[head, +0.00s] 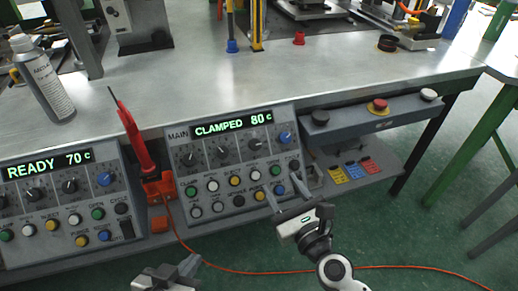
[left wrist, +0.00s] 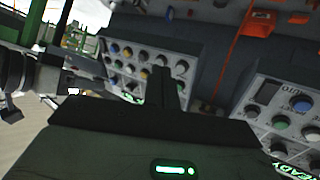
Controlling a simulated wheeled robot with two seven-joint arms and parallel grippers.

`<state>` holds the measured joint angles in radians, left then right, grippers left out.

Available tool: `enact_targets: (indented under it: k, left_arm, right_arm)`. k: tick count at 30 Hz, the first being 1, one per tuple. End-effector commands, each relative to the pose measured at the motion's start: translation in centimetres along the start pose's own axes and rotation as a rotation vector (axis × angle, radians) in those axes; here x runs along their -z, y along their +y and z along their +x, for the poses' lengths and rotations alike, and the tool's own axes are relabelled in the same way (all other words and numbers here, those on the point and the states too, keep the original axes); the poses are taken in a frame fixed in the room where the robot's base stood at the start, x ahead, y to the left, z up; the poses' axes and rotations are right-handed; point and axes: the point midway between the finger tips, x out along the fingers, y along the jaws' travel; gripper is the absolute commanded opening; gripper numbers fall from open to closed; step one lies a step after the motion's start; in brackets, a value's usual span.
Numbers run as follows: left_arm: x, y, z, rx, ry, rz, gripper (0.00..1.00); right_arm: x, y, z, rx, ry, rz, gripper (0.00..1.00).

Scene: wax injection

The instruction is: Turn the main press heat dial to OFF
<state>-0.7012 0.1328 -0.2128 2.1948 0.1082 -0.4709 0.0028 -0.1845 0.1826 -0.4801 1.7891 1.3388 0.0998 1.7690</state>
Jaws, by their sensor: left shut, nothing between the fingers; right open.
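The main press panel (head: 233,160) carries a MAIN label and a green display (head: 232,125) reading CLAMPED 80 C. Below the display is a row of black dials (head: 221,152) and one blue knob (head: 285,137); their small labels are too blurred to tell which is heat. Button rows sit lower. My right gripper (head: 285,194) is open, its fingers at the panel's lower right; contact cannot be told. My left gripper (head: 190,265) is shut and empty, below the panel. In the left wrist view its closed fingers (left wrist: 169,85) stand before the main panel (left wrist: 125,55).
A second panel (head: 65,190) reading READY 70 C stands at left. A red-handled tool (head: 133,135) sits in an orange holder between the panels. A grey box with a red button (head: 378,105) is at right. A spray can (head: 42,80) stands on the table; an orange cable crosses the floor.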

Motion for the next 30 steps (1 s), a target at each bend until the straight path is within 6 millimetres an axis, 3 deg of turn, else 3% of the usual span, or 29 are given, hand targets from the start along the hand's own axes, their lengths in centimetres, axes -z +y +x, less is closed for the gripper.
enact_targets:
  k: [9, 15, 21, 30]
  left_arm:
    - [-0.4, -0.2, 0.3, 0.007, -0.012, 0.008, 0.00]
    - [-0.4, -0.2, 0.5, 0.005, -0.006, 0.005, 0.00]
    - [-0.2, -0.2, 0.5, 0.001, 0.003, 0.000, 0.00]
    - [0.2, -0.1, 0.3, -0.001, 0.012, 0.000, 0.00]
  right_arm:
    - [-0.1, 0.1, 7.2, -0.002, -0.002, -0.005, 0.49]
    - [-0.1, 0.1, 10.8, -0.002, -0.002, -0.007, 0.49]
    - [0.0, 0.1, 12.6, -0.002, 0.000, -0.005, 0.49]
    - [0.0, 0.1, 13.0, -0.002, 0.000, -0.005, 0.49]
